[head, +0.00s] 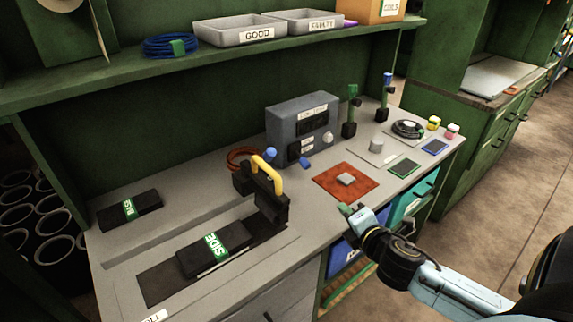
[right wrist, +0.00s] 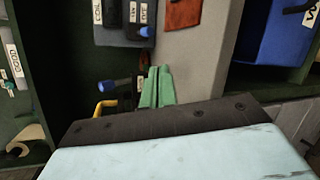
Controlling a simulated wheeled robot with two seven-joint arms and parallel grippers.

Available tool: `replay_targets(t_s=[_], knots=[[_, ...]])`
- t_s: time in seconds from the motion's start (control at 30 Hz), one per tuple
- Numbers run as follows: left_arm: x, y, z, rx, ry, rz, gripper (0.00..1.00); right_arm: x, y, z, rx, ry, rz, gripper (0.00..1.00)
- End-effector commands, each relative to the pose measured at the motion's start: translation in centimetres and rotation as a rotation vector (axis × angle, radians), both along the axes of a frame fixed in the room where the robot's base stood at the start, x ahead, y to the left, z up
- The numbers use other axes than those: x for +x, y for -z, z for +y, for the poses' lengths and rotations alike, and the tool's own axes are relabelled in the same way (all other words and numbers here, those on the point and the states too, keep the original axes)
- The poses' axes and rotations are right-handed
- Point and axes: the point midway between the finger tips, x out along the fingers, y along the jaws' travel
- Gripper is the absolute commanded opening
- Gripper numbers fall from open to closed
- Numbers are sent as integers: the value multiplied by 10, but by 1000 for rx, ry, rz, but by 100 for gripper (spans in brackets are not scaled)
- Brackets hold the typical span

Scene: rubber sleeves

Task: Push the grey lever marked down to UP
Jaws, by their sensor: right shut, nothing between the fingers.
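A grey control box (head: 290,118) with white labels, dark panels and a pale round knob (head: 328,137) stands at the back of the bench. A blue-tipped part (head: 305,162) sticks out at its base. I cannot make out a grey lever or the word UP in either view. Part of the box (right wrist: 112,37) shows at the top of the right wrist view, with a blue knob (right wrist: 145,31). My right gripper (head: 347,209) has green fingers, pressed together and empty in the right wrist view (right wrist: 158,88). It is apart from the box, near the bench's front edge. My left gripper is not in view.
A black clamp with a yellow handle (head: 268,172) stands left of the box. A red mat (head: 333,187) holds a grey block. Black sleeves (head: 195,262) lie at left. Upright tools (head: 350,110) stand right of the box. A shelf with trays (head: 240,38) overhangs the bench.

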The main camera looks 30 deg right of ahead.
Motion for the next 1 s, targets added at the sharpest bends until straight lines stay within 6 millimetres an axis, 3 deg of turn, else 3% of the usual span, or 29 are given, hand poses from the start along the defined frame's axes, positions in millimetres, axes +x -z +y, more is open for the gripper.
replay_targets(t_s=[0.2, 0.3, 0.43, 0.6, 1.0], knots=[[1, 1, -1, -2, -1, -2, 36, 35, -52, -5, -644, -393, -96, 0], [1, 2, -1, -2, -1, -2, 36, 44, -67, 0, -970, -592, -130, 0], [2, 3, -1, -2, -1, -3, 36, 47, -74, 4, -1281, -787, -153, 0], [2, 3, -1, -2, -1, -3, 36, 47, -74, 5, -1442, -894, -165, 0], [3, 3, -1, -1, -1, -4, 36, 49, -74, 6, -1448, -899, -167, 0]])
